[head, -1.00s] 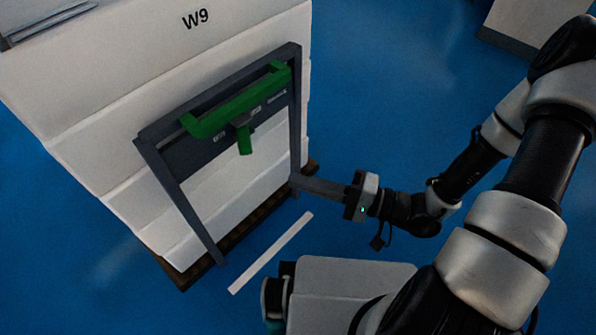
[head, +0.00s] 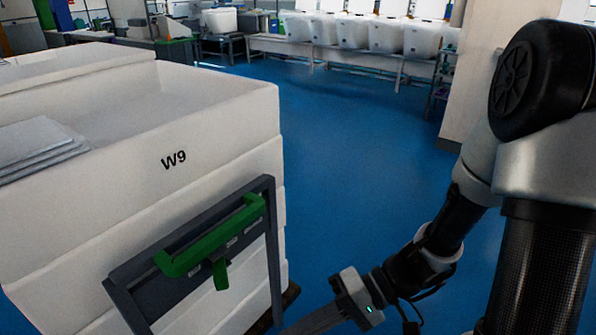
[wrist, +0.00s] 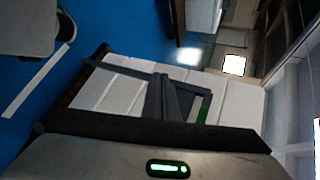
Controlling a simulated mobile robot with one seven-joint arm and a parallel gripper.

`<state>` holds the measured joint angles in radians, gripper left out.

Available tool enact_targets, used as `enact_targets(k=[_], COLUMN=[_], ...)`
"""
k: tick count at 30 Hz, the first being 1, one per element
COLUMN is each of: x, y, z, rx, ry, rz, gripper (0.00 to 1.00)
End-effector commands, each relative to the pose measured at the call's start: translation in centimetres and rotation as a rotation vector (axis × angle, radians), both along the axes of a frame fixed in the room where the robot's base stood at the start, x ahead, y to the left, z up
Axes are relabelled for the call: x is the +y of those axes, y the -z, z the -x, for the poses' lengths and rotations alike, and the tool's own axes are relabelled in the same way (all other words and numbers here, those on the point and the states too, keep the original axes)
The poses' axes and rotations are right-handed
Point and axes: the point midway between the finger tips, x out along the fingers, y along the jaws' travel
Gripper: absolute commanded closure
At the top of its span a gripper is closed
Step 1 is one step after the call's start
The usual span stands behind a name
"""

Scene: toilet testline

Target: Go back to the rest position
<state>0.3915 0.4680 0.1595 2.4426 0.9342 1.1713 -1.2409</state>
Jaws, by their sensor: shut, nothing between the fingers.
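My gripper (head: 312,322) is at the bottom of the head view, to the right of a grey metal frame (head: 268,240) on the white bin stack (head: 225,145) marked W9. Its fingers look shut and empty, pointing left toward the lower right post; the tips are near the picture's bottom edge. Whether they touch the post cannot be told. In the wrist view the closed dark fingers (wrist: 165,98) show in front of the frame. A green handle (head: 210,240) is mounted on the frame, and part of it shows in the wrist view (wrist: 203,108).
The stack fills the left side, with grey sheets (head: 38,147) in its top bin. Blue floor (head: 350,150) is open to the right and behind. White tubs (head: 385,35) on a bench stand at the back. A pale pillar (head: 480,80) stands at the right.

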Motion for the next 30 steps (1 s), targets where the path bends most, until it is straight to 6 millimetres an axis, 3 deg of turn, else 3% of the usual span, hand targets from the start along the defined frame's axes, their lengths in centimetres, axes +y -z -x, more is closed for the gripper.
enact_targets(k=[7, 15, 28, 30], x=[-4.8, -10.0, -14.2, -14.2], y=[-3.8, -9.9, -18.3, -20.7], z=[1.0, -0.2, -0.8, -0.9], rx=[-0.123, -0.355, -0.643, -0.629], ry=[-0.069, 0.115, 0.456, 0.450], rz=[0.472, 0.857, 1.029, 1.031], gripper=[1.00, 1.00, 1.00, 1.00])
